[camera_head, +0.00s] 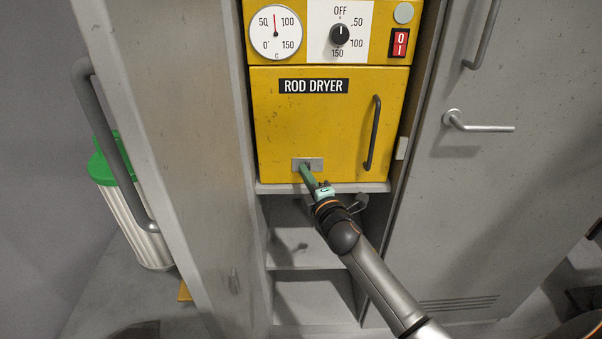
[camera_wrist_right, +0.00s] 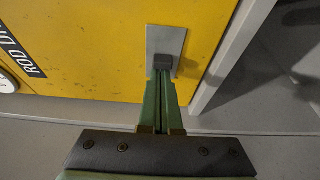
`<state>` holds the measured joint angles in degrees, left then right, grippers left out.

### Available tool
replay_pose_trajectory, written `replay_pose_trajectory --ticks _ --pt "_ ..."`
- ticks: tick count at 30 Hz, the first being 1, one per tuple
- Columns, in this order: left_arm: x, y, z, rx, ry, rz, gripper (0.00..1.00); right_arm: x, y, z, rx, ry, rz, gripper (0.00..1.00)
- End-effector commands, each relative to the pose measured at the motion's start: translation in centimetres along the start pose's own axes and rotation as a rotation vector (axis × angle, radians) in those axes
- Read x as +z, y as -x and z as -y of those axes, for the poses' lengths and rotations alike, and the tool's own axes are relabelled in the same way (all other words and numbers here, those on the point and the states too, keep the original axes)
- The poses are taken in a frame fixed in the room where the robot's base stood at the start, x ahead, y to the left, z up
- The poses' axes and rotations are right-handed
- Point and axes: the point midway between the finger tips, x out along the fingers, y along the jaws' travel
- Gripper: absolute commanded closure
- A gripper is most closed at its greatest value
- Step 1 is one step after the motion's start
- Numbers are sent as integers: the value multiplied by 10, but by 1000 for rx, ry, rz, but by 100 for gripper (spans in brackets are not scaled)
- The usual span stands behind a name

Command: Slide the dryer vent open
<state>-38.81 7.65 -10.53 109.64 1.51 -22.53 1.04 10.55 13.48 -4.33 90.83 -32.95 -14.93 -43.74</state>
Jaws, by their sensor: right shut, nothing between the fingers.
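The yellow rod dryer (camera_head: 330,125) sits in a grey cabinet, its front door shut. The vent, a small grey metal plate (camera_head: 317,163), is low on the door; it also shows in the right wrist view (camera_wrist_right: 165,40), with a dark knob (camera_wrist_right: 163,61) on it. My right gripper (camera_head: 304,168) has its green fingers together at the vent plate. In the right wrist view its fingertips (camera_wrist_right: 162,76) are at the knob's edge, with nothing between them. Whether they touch the knob I cannot tell. My left gripper is not in view.
The dryer has a dark vertical door handle (camera_head: 373,132), a dial (camera_head: 275,33), a knob (camera_head: 340,34) and a red switch (camera_head: 399,42). Open shelves (camera_head: 305,285) lie below. A grey door with a lever handle (camera_head: 480,126) stands right. A green-lidded bin (camera_head: 140,215) stands left.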

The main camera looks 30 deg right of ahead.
Motion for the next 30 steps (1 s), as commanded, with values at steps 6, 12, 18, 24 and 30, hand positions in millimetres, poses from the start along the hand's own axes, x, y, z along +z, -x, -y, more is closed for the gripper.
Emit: replay_pose_trajectory --ticks 6,12,18,24,30 --pt "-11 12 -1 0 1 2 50 49 17 -2 -5 6 5 100" --pt "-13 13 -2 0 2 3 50 68 24 -2 -1 1 2 100" --pt "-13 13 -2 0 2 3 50 68 24 -1 0 1 2 100" --pt "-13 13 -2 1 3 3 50 68 26 0 -1 1 2 100" --pt "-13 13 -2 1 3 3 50 68 47 1 -3 2 3 100"
